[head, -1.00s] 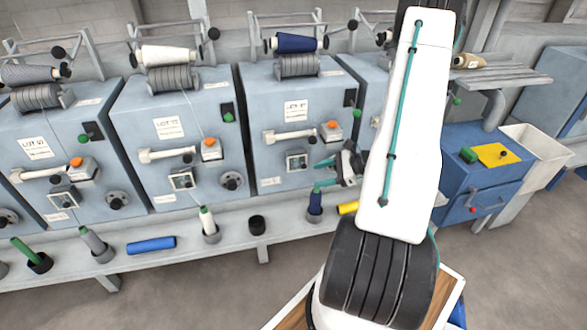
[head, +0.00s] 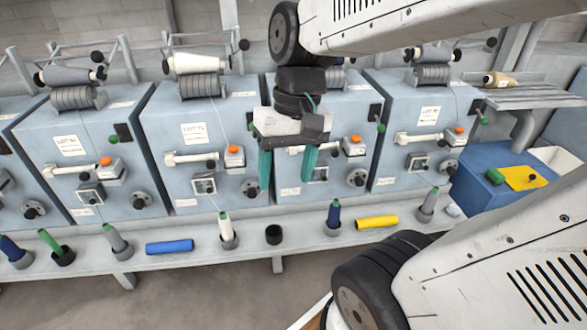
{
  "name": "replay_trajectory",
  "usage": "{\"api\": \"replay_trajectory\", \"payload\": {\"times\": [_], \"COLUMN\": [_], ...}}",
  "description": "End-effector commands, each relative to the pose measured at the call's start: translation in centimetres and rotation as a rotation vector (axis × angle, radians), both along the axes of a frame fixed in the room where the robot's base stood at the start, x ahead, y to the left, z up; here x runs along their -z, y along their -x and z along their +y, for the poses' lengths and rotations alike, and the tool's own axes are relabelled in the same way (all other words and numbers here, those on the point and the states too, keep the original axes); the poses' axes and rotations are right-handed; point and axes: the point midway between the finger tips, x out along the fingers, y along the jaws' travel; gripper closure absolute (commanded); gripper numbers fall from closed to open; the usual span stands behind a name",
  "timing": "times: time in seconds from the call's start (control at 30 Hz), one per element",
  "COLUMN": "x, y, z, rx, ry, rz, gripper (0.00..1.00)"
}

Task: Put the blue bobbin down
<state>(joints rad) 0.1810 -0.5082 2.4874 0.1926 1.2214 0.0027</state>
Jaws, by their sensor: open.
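A dark blue bobbin (head: 333,213) with a green top stands upright in a grey holder (head: 332,230) on the long shelf (head: 297,245). My gripper (head: 287,170) hangs up and to the left of it in the head view, apart from it. Its two teal fingers are spread and nothing is between them. Another dark blue bobbin (head: 10,247) stands in a holder at the far left. A brighter blue cylinder (head: 169,247) lies on its side on the shelf.
Green (head: 49,240), grey (head: 115,237) and white (head: 225,226) bobbins stand in holders. A black holder (head: 274,235) is empty. A yellow cylinder (head: 377,222) lies right of the blue bobbin. Grey-blue spinning machines (head: 208,112) stand behind the shelf.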

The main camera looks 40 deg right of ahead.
Motion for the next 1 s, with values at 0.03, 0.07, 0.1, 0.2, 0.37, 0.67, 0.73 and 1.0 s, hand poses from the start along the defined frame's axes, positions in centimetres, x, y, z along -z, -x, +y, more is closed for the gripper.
{"api": "replay_trajectory", "payload": {"times": [0.03, 0.07, 0.1, 0.2, 0.37, 0.67, 0.73, 1.0], "x": [-0.6, -0.8, -1.1, -1.5, -1.7, -1.8, -1.8, -1.8], "y": [1.2, 1.8, 2.5, 3.7, 4.5, 4.5, 4.5, 4.5], "z": [0.5, 0.5, 0.6, 0.5, 0.4, 0.4, 0.4, 0.4], "rx": [-0.063, -0.094, -0.131, -0.198, -0.242, -0.243, -0.243, -0.242], "ry": [0.045, 0.071, 0.102, 0.160, 0.201, 0.203, 0.202, 0.202], "rz": [-0.041, -0.058, -0.081, -0.124, -0.155, -0.156, -0.156, -0.156], "gripper": [0.40, 0.40, 0.40, 0.40, 0.40, 0.40, 0.40, 0.40]}}
